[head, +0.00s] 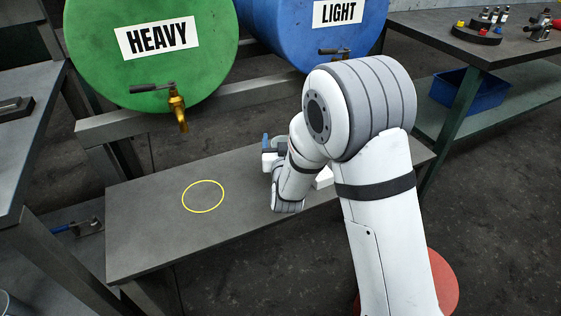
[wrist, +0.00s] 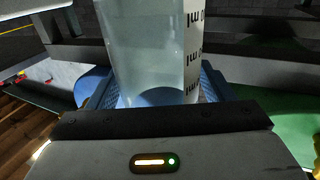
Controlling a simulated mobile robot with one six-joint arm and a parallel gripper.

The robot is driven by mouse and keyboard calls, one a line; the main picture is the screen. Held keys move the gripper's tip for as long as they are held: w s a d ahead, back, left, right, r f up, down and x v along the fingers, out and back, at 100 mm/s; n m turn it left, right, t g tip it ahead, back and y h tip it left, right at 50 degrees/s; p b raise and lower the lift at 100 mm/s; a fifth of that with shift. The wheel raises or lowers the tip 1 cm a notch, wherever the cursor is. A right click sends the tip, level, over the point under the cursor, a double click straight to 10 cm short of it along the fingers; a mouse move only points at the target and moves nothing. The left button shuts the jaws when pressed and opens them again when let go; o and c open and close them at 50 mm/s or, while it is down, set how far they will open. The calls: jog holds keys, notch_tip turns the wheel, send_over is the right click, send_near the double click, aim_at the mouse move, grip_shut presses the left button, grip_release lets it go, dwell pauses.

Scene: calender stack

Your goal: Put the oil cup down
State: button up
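The oil cup (wrist: 150,50) is a clear, see-through cup with dark ml marks on its side. It fills the middle of the wrist view, between the blue finger pads of my gripper (wrist: 160,88), which sit against both sides of it. In the head view my gripper (head: 268,150) is low over the grey bench, below the blue drum, and mostly hidden by my arm. Only a little of the cup (head: 280,142) shows there. I cannot tell whether its base touches the bench, nor how much oil it holds.
A yellow ring (head: 203,196) marks the bench (head: 150,225) left of my gripper, with clear space around it. The green HEAVY drum (head: 150,60) has a brass tap (head: 178,110) above the bench. The blue LIGHT drum (head: 315,30) stands behind. A table (head: 470,45) is at right.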

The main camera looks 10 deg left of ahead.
jog(key=c, duration=1.3)
jog(key=shift+r, duration=0.15)
